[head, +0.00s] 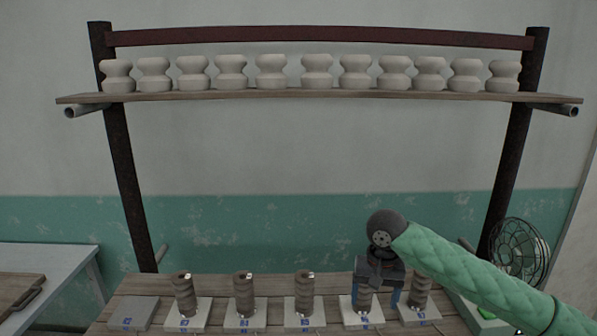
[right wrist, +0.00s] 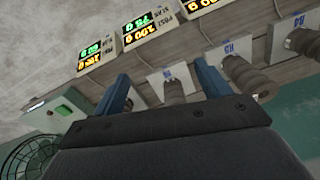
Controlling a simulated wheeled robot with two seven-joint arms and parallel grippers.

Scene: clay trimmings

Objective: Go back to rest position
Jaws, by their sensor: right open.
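My right gripper (head: 376,297) is open over the right part of the wooden bench, its blue fingers pointing down. A ridged grey-brown clay roll (head: 365,300) stands on a white plate (head: 362,318) and shows between the fingers, with a gap at each side. In the right wrist view the open fingers of my gripper (right wrist: 166,84) are empty of any grip. A roll (right wrist: 174,92) shows between them, partly hidden by the gripper body; its depth relative to the fingertips is unclear. My left gripper is not in view.
Similar rolls stand on plates to the left (head: 304,297) and right (head: 421,293). The far-left plate (head: 132,314) is bare. A shelf (head: 320,95) of pale pots spans above. A fan (head: 520,250) stands right. Lit displays (right wrist: 150,25) show in the wrist view.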

